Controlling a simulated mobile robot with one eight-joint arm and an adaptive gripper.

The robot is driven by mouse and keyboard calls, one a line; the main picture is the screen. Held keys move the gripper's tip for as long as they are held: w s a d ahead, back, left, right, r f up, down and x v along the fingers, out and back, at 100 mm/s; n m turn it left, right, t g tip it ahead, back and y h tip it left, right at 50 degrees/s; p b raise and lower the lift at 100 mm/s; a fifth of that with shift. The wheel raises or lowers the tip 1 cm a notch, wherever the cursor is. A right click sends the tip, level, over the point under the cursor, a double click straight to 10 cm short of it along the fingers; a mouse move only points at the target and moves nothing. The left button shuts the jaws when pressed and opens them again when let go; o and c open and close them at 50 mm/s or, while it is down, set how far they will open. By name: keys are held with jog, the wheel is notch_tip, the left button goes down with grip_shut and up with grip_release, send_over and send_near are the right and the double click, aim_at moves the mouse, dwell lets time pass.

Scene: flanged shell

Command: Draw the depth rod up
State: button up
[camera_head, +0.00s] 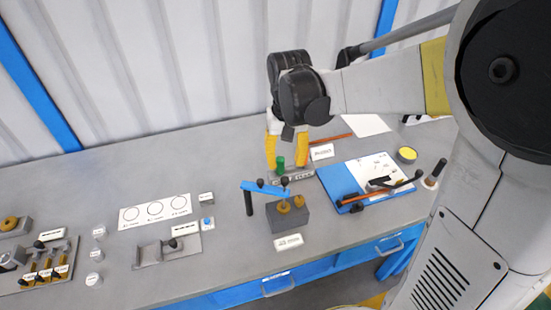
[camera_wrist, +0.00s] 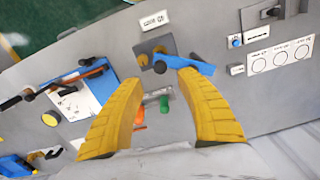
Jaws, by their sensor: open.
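My gripper (camera_head: 287,160) hangs over the back middle of the bench, its two yellow fingers apart and empty. It also shows in the wrist view (camera_wrist: 160,82). Below it is a small grey holder (camera_head: 294,173) with a white label. A green upright piece (camera_head: 280,162) stands there, between the fingers in the picture; the wrist view shows it (camera_wrist: 164,103) beside an orange piece (camera_wrist: 140,113). I cannot tell which piece is the depth rod; no label reads clearly. Contact between fingers and pieces is not visible.
A blue tray (camera_head: 335,180) with a black-handled tool lies right. Fixtures and a three-circle card (camera_head: 155,210) lie left. The corrugated wall is behind.

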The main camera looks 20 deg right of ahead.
aim_at(285, 178)
notch_tip(285, 178, down, 8)
jog(key=shift+f+b, duration=0.1)
jog(key=shift+b, duration=0.8)
grip_shut()
